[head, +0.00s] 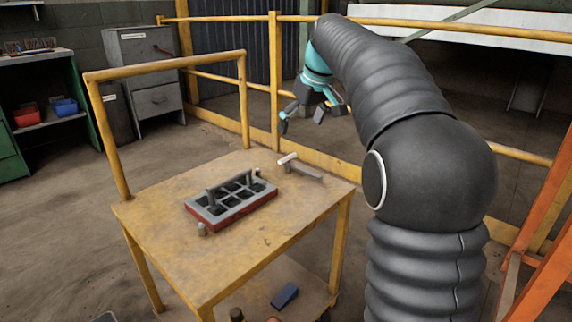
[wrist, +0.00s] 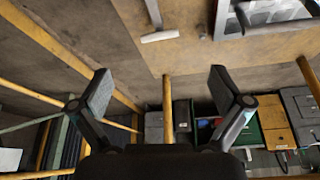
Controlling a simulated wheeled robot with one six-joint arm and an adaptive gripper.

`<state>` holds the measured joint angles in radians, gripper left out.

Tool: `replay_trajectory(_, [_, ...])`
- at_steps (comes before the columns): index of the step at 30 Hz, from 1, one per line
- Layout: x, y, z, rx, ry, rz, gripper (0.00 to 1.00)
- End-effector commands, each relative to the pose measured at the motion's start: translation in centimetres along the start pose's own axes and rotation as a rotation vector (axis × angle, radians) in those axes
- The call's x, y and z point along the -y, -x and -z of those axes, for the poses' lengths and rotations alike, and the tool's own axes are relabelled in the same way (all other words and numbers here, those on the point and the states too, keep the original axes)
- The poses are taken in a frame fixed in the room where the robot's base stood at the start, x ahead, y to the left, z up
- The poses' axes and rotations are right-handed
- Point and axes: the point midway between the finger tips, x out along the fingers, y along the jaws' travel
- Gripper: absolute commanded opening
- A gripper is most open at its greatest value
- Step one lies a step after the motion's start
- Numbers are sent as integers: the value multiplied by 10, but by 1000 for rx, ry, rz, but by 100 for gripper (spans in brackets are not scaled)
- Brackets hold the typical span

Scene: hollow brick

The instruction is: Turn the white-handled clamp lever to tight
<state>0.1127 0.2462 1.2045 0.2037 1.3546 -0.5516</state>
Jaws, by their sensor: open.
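The clamp lever with a white handle (head: 288,158) is at the far right part of the yellow worktable (head: 150,215), next to a grey bar (head: 306,173). Its white handle also shows near the top of the wrist view (wrist: 159,36). A grey multi-cell mould (head: 232,200) with a reddish base and a raised bar lies on the table to the left of the lever. My gripper (head: 308,115) is open and empty, above and beyond the table's far edge, apart from the lever. In the wrist view, its fingers (wrist: 161,85) are spread wide.
Yellow rails (head: 275,80) stand behind the table, and a frame (head: 165,62) rises along its left side. A small grey peg (head: 202,229) stands by the mould's front. A blue block (head: 285,295) lies on the lower shelf.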

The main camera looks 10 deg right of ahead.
Motion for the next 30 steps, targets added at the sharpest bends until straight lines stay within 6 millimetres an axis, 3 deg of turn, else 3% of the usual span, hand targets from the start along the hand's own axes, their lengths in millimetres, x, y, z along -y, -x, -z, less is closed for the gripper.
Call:
replay_trajectory(8, [-1, -30, 1, 2, 4, 3, 100])
replay_trajectory(21, [-1, -110, 1, 2, 3, 2, 100])
replay_trajectory(30, [-1, -137, 1, 1, 3, 1, 100])
